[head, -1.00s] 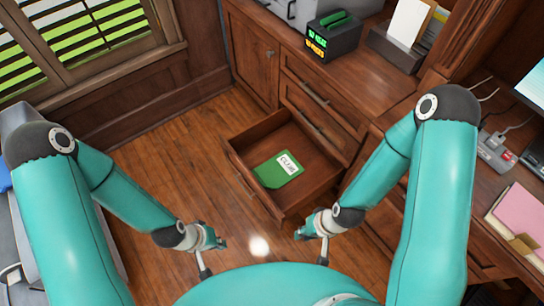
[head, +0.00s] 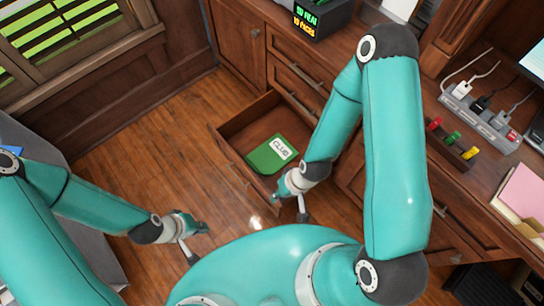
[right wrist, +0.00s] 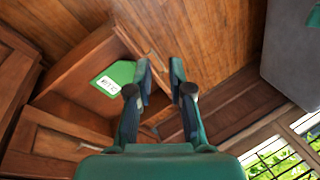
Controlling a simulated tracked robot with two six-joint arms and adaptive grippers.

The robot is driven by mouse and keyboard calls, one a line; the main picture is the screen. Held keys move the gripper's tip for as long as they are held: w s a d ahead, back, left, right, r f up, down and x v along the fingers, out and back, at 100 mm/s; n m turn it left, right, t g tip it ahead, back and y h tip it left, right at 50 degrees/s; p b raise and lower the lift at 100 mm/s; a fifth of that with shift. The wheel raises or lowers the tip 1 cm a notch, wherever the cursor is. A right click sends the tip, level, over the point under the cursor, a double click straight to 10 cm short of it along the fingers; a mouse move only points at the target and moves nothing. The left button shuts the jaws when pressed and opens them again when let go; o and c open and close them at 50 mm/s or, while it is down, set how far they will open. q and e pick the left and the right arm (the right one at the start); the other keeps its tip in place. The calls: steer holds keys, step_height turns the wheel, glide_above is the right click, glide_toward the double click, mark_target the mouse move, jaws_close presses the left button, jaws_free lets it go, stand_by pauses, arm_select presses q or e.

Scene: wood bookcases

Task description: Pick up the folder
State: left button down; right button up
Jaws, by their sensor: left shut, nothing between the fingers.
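The green folder (head: 268,158) with a white label reading "CLUB" lies flat inside an open wooden drawer (head: 232,168). In the right wrist view the folder (right wrist: 121,72) shows left of the fingers, partly covered by the left finger. My right gripper (head: 293,202) is by the drawer's front right corner, apart from the folder. In the right wrist view its two fingers (right wrist: 161,78) stand apart with nothing between them. My left gripper (head: 198,242) is shut and empty over the floor, left of the drawer.
The desk top carries a black box with lit text (head: 322,18), a power strip (head: 480,118), small coloured items (head: 453,138) and a pink folder (head: 523,190). The wood floor (head: 150,130) left of the drawer is clear. A grey piece of furniture (head: 50,165) stands at the left.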

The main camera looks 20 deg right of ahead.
steer(key=w+d+f+n+t+b, duration=0.1)
steer(key=w+f+n+b, duration=0.4)
steer(key=f+b, duration=0.5)
steer(key=w+d+f+n+t+b, duration=0.1)
steer(key=w+f+n+t+b, duration=0.1)
steer(key=w+f+n+b, duration=0.3)
steer(key=w+d+f+n+t+h+b, duration=0.1)
steer(key=w+f+n+b, duration=0.4)
steer(key=w+f+b, duration=0.7)
step_height(320, 180, down, 13)
steer(key=shift+w+r+t+b, duration=0.1)
steer(key=shift+t+b, duration=0.2)
steer(key=shift+b, duration=1.5)
steer(key=b+x, duration=0.1)
steer(key=x, duration=0.2)
steer(key=b+x, duration=0.1)
steer(key=shift+d+f+b, duration=0.2)
steer(key=shift+f+b, duration=0.1)
steer(key=shift+f, duration=0.1)
steer(key=shift+w+a+f, duration=0.1)
steer(key=shift+w+f, duration=0.15)
steer(key=shift+f, duration=0.05)
jaws_close()
